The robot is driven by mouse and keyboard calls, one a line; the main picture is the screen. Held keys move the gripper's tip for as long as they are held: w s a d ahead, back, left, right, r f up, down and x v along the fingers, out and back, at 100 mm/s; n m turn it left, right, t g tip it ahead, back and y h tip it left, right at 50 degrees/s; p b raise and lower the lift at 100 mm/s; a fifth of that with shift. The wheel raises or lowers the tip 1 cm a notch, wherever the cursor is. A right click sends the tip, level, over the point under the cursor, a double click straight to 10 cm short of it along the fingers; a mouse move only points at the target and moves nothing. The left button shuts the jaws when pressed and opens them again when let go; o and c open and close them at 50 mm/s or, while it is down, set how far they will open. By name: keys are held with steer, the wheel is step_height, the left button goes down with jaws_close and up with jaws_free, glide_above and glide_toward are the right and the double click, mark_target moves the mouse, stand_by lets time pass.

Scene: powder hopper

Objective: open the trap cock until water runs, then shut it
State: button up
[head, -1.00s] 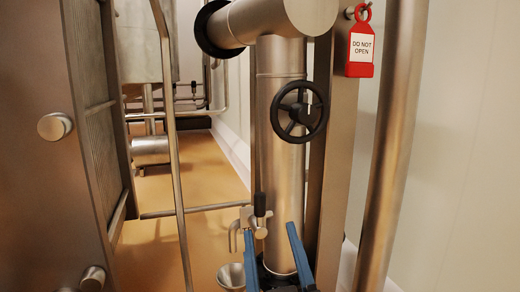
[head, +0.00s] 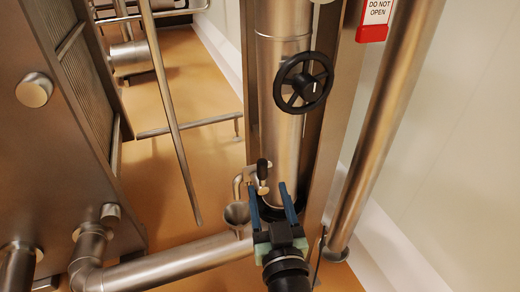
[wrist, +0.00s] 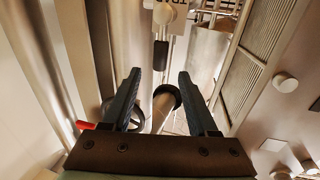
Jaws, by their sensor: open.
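The trap cock is a small metal valve (head: 262,187) low on the steel column, with a black lever grip (head: 262,168) pointing up in the head view. Its bent spout (head: 238,186) opens over a small metal funnel (head: 237,213). I see no water running. My gripper (head: 296,188) is open and empty, just right of the cock in the head view. In the wrist view the black lever grip (wrist: 161,55) appears between the blue fingertips (wrist: 158,76), seemingly beyond them. I see no contact.
A black handwheel (head: 303,82) is on the column above my gripper. A red "DO NOT OPEN" tag (head: 375,20) hangs upper right. A slanted steel pipe (head: 385,120) stands at right, and a thick pipe (head: 175,262) runs low at left.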

mark_target(259, 173)
steer(key=w, duration=0.3)
steer(key=w+a+p, duration=0.1)
steer(key=w, duration=0.3)
steer(key=w+a+p, duration=0.1)
steer(key=w, duration=0.3)
steer(key=shift+s, duration=0.1)
jaws_close()
stand_by(1.1)
